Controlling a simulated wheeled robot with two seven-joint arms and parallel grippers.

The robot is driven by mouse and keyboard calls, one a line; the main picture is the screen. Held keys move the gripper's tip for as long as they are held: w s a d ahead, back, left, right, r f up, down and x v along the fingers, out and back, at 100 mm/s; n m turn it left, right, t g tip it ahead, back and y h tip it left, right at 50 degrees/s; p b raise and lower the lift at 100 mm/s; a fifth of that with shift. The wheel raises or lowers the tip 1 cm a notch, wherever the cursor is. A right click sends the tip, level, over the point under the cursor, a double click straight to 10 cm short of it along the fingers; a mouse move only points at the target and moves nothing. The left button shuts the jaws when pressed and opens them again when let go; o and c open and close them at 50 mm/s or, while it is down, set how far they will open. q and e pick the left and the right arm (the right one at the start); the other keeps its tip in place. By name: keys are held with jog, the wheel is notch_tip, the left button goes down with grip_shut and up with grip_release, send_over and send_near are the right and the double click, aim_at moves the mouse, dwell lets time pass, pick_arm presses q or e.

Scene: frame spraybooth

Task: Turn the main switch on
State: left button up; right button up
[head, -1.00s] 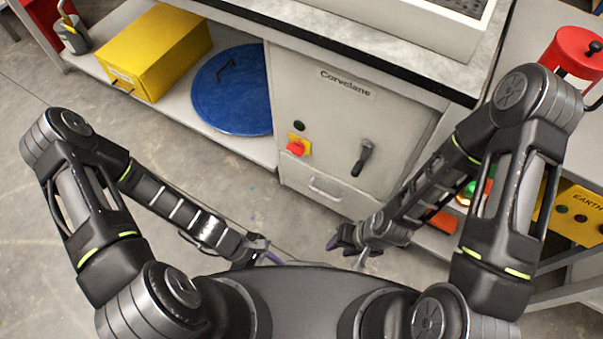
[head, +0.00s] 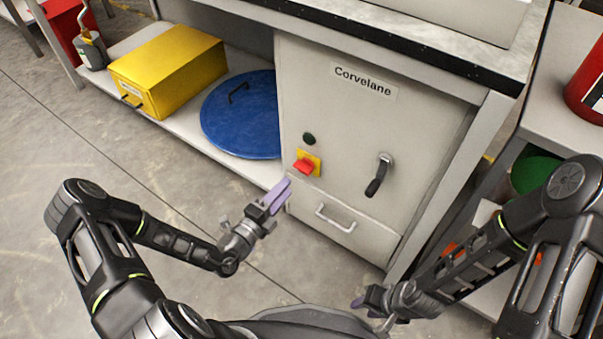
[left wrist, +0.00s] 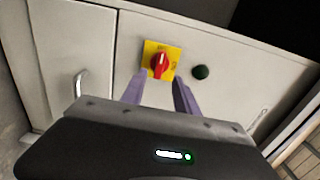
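The main switch (head: 304,166) is a red rotary handle on a yellow square plate, on the front of the grey Corvelane cabinet (head: 350,130). In the left wrist view the switch (left wrist: 159,64) sits between and beyond my two purple fingertips, its red handle roughly upright in that picture. My left gripper (head: 279,191) points at the switch from its lower left. Its fingers stand apart with nothing between them, and it looks short of touching the handle. My right gripper (head: 362,302) hangs low in front of the cabinet, near my base; its fingers are mostly hidden.
A dark green round button (head: 309,139) is just above the switch. A black lever handle (head: 378,175) and a drawer pull (head: 335,218) are also on the front. A yellow box (head: 170,70) and a blue round lid (head: 240,120) lie on the low shelf at left.

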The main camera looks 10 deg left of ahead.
aim_at(301, 172)
pick_arm(q)
jog(key=b+x, duration=0.2)
jog(key=x, duration=0.5)
jog(key=shift+d+f, duration=0.1)
jog(key=shift+d, duration=0.05)
jog(key=shift+w+d, duration=0.1)
jog(key=shift+w, duration=0.25)
jog(key=shift+c, duration=0.3)
grip_shut()
